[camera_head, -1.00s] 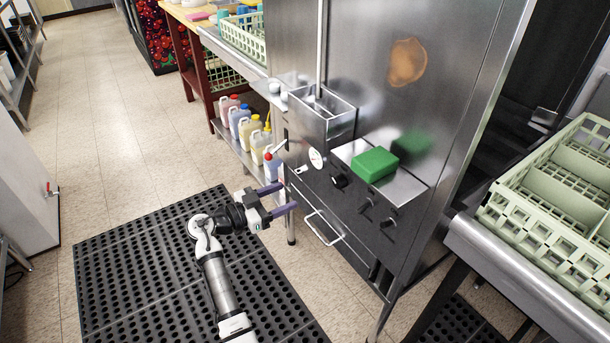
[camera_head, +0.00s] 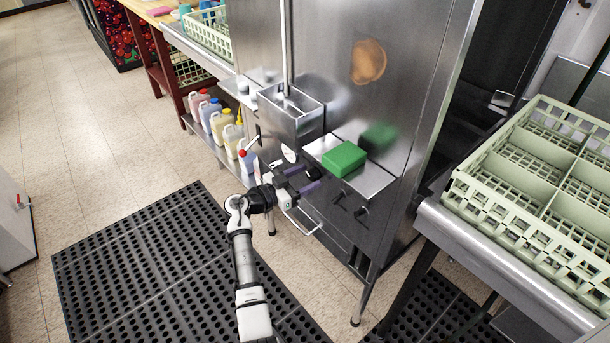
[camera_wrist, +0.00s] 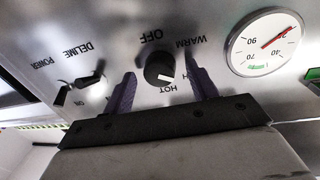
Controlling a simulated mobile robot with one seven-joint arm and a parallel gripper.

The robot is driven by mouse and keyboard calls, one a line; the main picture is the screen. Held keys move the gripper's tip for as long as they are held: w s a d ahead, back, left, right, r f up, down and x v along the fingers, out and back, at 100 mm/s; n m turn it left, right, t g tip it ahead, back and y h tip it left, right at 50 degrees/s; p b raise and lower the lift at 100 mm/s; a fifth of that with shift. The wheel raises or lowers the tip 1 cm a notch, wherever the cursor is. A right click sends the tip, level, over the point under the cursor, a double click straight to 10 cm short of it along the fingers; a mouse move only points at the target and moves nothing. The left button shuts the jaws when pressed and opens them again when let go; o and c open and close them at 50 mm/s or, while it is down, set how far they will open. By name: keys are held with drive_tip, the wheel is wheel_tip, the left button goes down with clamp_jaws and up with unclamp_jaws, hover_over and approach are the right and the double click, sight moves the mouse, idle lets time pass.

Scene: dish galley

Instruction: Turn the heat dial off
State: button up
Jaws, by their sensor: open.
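The heat dial (camera_wrist: 159,68) is a round black knob with a white mark, on the metal panel in the wrist view. OFF, WARM and HOT are printed around it. Its white mark points toward HOT, away from OFF. My gripper (camera_wrist: 161,86) is open, with one purple finger on each side of the dial; I cannot tell whether either finger touches it. In the head view my gripper (camera_head: 311,180) is at the front panel of the steel machine, and the dial shows dark by the fingers (camera_head: 313,172).
Beside the dial are a round gauge (camera_wrist: 264,42) and switches marked POWER and DELIME (camera_wrist: 89,79). A green block (camera_head: 343,159) lies on the ledge above the panel. More dark knobs (camera_head: 360,212) sit to the right, a bar handle (camera_head: 300,222) below. A dish rack (camera_head: 470,190) stands at right.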

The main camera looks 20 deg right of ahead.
drive_tip(key=shift+d, duration=0.1)
drive_tip(key=c, duration=1)
drive_tip(key=shift+f, duration=0.1)
